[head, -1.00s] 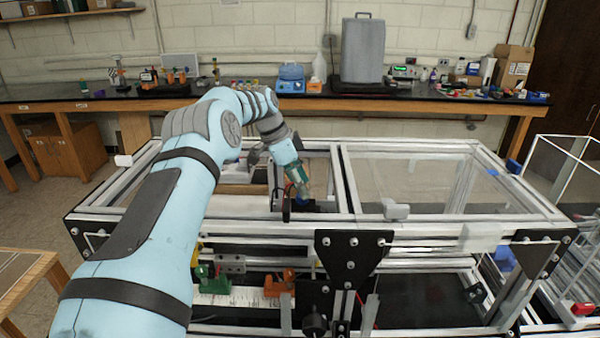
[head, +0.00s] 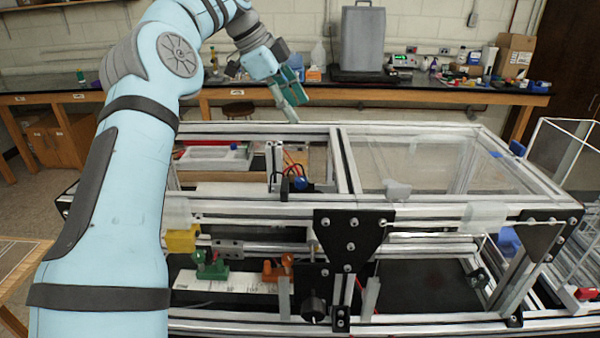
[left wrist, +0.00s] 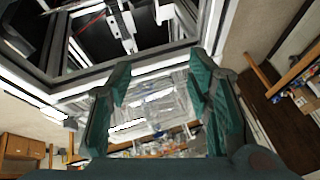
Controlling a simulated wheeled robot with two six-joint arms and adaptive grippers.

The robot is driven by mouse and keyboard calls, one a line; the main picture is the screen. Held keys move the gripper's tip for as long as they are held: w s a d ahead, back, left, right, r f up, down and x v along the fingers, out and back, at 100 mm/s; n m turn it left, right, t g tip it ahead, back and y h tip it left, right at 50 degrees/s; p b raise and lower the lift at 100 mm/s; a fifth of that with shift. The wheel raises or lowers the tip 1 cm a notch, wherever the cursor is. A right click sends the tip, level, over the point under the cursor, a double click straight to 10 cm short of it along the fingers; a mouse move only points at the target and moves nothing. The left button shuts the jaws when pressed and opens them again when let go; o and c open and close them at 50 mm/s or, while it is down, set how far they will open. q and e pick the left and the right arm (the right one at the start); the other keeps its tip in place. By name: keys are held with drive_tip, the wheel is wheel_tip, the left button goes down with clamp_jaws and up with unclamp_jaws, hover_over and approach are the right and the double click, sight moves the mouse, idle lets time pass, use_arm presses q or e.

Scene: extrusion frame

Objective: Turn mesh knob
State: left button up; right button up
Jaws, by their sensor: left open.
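My left gripper (head: 288,112) is raised above the back edge of the extrusion frame (head: 230,212), apart from it. In the left wrist view its two teal fingers (left wrist: 160,70) are spread with nothing between them. I cannot tell for sure which part is the mesh knob. A small blue part (head: 300,183) on a dark mount sits inside the frame's left opening, below the gripper. A round black knob (head: 314,306) is at the lower front of the frame, away from the gripper. My right gripper is not in view.
A clear panel (head: 420,170) covers the frame's right half; the left half is open on top. Green (head: 211,266) and orange (head: 277,270) holders sit low inside. A workbench (head: 390,92) with lab items runs along the back wall.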

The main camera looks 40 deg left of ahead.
use_arm(q)
drive_tip(key=s+f+m+y, duration=0.15)
drive_tip(key=s+m, duration=0.25)
drive_tip(key=m, duration=0.8)
drive_tip(key=m+g+y, duration=0.1)
drive_tip(key=m, duration=1.1)
approach(301, 178)
drive_tip(key=x, duration=0.8)
drive_tip(key=shift+w+f, duration=0.15)
drive_tip(key=shift+f, duration=0.2)
drive_tip(key=shift+d, duration=0.1)
drive_tip(key=shift+c, duration=0.6)
clamp_jaws()
